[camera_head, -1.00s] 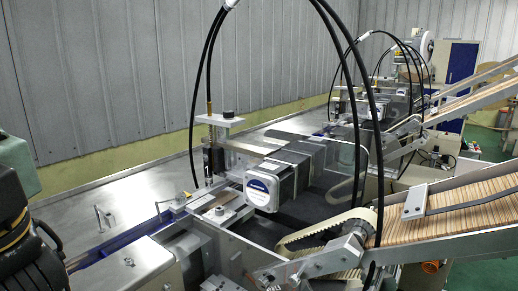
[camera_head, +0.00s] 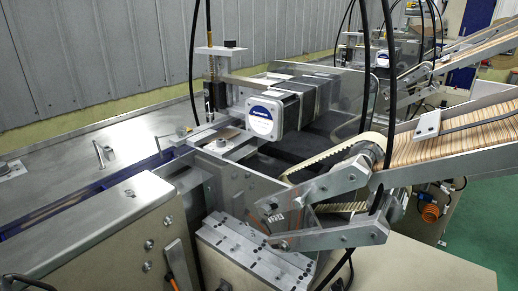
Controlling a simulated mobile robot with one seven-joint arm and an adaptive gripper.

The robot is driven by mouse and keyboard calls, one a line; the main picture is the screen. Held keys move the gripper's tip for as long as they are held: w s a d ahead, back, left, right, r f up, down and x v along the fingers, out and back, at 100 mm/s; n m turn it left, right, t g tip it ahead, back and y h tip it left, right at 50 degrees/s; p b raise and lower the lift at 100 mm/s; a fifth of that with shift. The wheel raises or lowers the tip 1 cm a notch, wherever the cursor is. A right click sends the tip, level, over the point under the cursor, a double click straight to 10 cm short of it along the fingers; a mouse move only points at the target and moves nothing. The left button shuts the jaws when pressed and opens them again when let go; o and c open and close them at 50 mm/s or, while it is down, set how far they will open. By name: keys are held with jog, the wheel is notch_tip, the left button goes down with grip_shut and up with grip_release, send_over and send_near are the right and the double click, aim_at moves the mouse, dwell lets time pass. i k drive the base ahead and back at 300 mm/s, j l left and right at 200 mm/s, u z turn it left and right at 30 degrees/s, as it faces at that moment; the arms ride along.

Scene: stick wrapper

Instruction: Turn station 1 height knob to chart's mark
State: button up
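The nearest wrapping station has a small black knob (camera_head: 230,43) on top of a metal bracket (camera_head: 219,51), above a vertical post. It may be the height knob; I cannot read a station number or any scale on it. A motor box with a round blue-and-white label (camera_head: 261,119) stands right of the post. No chart can be made out in the head view. My gripper is not in view.
A conveyor of wooden sticks (camera_head: 450,143) slopes up to the right. Black cables (camera_head: 365,70) rise over the machine. A metal cover box (camera_head: 120,205) fills the lower left. A similar station (camera_head: 385,55) stands behind. Green floor (camera_head: 480,225) is clear at the right.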

aim_at(230, 44)
jog(key=k+j+z, duration=0.1)
jog(key=z, duration=0.3)
jog(key=k+z, duration=0.1)
jog(key=z, duration=0.3)
jog(key=k+z, duration=0.15)
jog(key=z, duration=0.25)
